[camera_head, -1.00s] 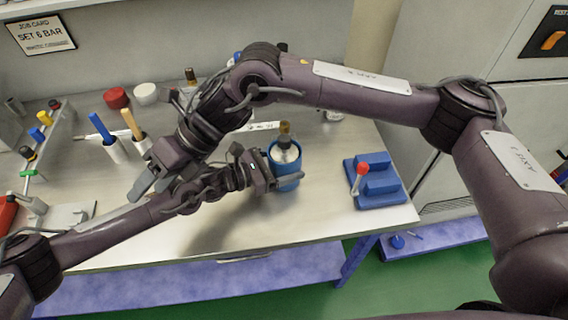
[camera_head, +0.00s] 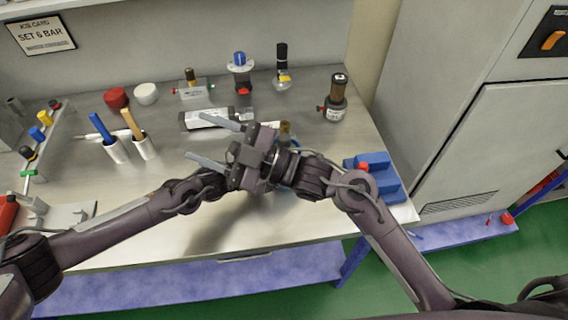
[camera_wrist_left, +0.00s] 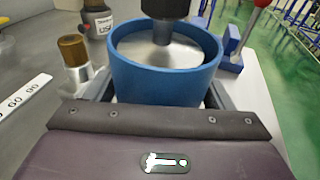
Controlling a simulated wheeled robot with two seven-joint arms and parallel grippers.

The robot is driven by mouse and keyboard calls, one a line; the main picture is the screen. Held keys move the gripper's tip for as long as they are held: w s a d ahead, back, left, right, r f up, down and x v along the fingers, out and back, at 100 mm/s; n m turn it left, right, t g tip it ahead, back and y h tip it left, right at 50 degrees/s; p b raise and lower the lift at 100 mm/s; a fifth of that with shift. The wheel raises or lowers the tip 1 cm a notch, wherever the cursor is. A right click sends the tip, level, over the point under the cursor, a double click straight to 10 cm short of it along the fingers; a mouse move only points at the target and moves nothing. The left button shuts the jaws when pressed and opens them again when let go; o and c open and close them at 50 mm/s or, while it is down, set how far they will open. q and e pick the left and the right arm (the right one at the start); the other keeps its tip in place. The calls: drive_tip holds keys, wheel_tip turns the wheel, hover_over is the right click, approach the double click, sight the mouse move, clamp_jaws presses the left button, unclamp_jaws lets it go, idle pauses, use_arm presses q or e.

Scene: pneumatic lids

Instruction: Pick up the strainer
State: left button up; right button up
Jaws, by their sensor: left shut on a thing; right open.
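A blue round cup (camera_wrist_left: 155,84) sits between the fingers of my left gripper (camera_wrist_left: 158,100), which is shut on it. A silvery body shows inside the cup, with a dark stem-like part (camera_wrist_left: 165,9) above it. I cannot tell for sure which thing is the strainer. In the head view my right arm covers most of the cup and my left fingertips. My right gripper (camera_head: 198,135) is open and empty. It hangs over the middle of the table with its fingers pointing left.
A brass-topped part (camera_wrist_left: 75,52) stands close behind the cup. A dark bottle (camera_head: 336,98), a black-handled part (camera_head: 282,68) and a blue-knobbed part (camera_head: 240,72) stand at the back. A blue block (camera_head: 376,176) is right.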

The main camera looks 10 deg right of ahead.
sight(285, 147)
drive_tip(key=s+d+f+m+t+h, duration=0.1)
drive_tip(key=d+f+m+t+h, duration=0.35)
drive_tip(key=d+f+m, duration=0.4)
drive_tip(key=s+d+f+m+t+h, duration=0.1)
drive_tip(key=d+f+m+t+h, duration=0.35)
drive_tip(key=d, duration=0.75)
drive_tip(key=w+a, duration=0.2)
drive_tip(key=w, duration=0.1)
drive_tip(key=w+a+g, duration=0.1)
drive_tip(key=w+a, duration=0.1)
drive_tip(key=w, duration=0.2)
drive_tip(key=w+a+f+m+g+h, duration=0.1)
drive_tip(key=w+a, duration=0.1)
drive_tip(key=w, duration=0.1)
drive_tip(key=shift+w+a, duration=0.15)
drive_tip(key=shift+c, duration=1.1)
clamp_jaws()
